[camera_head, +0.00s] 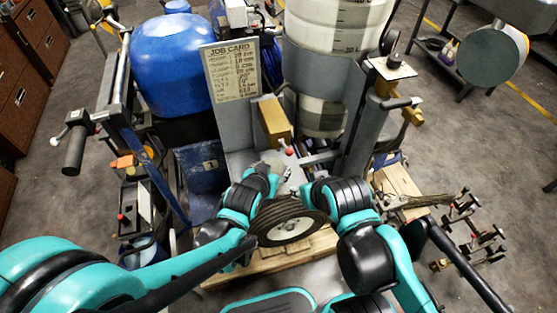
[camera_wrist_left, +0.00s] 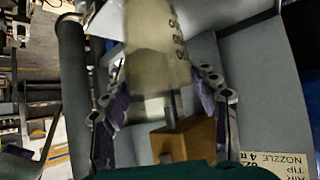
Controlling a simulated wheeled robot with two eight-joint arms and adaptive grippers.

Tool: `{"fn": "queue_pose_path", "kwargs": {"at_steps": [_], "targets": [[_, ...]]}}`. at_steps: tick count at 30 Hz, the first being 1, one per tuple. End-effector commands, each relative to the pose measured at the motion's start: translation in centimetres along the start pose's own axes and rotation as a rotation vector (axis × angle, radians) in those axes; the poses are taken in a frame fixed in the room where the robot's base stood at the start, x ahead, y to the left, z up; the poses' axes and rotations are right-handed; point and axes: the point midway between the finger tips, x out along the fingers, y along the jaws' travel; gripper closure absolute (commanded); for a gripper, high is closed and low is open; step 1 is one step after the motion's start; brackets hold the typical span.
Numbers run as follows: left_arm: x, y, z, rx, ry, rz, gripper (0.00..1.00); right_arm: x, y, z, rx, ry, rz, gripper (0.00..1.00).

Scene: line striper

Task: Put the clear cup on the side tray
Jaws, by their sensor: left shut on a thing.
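My left gripper (camera_head: 278,168) is at the middle of the machine in the head view, beside the grey upright panel. In the left wrist view its two fingers (camera_wrist_left: 160,100) stand on either side of a pale, translucent, tapered vessel with dark marks, which looks like the clear cup (camera_wrist_left: 155,45). The gripper is shut on it. In the head view the cup is too small and covered to make out well. My right arm reaches in from the right; its gripper's fingers cannot be made out. I cannot tell for sure which surface is the side tray.
A brass-coloured block (camera_head: 273,121) is just beyond the left gripper. A job card (camera_head: 230,72) stands behind it, near a blue tank (camera_head: 172,62) and a large white tank (camera_head: 338,28). A wheel (camera_head: 289,222) lies close in front. A small pale plate (camera_head: 389,68) is at the right.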

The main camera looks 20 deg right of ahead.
Motion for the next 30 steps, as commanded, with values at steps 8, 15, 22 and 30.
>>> {"fn": "queue_pose_path", "kwargs": {"at_steps": [8,15,22,30], "targets": [[1.9,0.0,-1.4,0.0,0.0,-0.001,0.74,0.4,0.0,0.3,0.0,0.0,0.0,0.6],[5.1,-0.1,-2.4,0.0,-0.001,-0.001,0.74,1.6,0.0,1.1,0.0,0.0,0.0,0.6],[5.2,-0.1,-2.1,0.0,0.0,-0.001,0.74,1.6,0.0,1.2,0.0,0.0,0.0,0.6],[5.4,0.0,-1.8,0.0,0.0,-0.001,0.22,1.9,0.0,1.3,0.0,0.0,0.0,0.6]]}}
